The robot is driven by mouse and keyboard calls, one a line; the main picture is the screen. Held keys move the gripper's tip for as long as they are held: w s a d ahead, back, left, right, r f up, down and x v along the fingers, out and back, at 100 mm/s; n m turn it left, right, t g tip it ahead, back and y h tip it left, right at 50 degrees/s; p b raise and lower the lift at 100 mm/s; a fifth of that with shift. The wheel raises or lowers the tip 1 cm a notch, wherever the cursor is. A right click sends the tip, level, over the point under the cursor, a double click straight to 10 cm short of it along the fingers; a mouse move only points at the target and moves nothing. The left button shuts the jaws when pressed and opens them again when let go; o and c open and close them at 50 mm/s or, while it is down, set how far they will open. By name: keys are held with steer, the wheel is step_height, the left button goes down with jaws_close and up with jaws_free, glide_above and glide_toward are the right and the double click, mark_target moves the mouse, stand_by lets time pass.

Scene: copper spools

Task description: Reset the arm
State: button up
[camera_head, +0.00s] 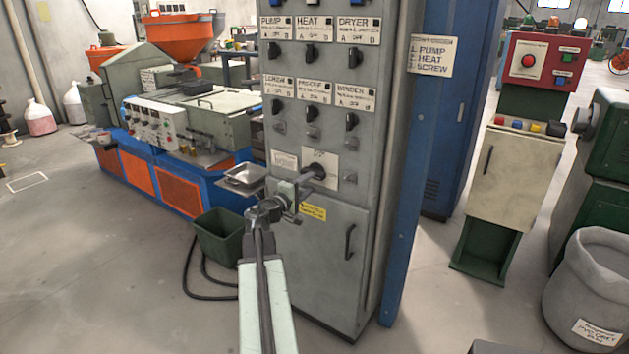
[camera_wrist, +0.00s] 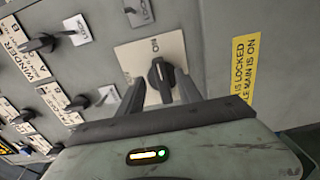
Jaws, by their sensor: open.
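My arm (camera_head: 262,290) reaches out to the front of the grey control cabinet (camera_head: 345,265). My gripper (camera_head: 303,188) is at the cabinet's lower panel, in front of a cream plate (camera_head: 321,158) with a dark rotary knob. In the wrist view my gripper (camera_wrist: 162,84) is open, its two fingers on either side of the black knob (camera_wrist: 160,70). Whether they touch it, I cannot tell. The plate (camera_wrist: 136,55) reads "ON" near the knob. The fingers hold nothing that I can see.
Rows of black knobs (camera_head: 312,90) cover the cabinet above. A green bin (camera_head: 219,238) and a metal tray (camera_head: 245,175) are left of my arm. A blue-and-orange machine (camera_head: 165,165) stands further left. A grey sack (camera_head: 590,290) stands right. Open floor lies at lower left.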

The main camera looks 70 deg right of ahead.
steer(key=shift+v, duration=1.2)
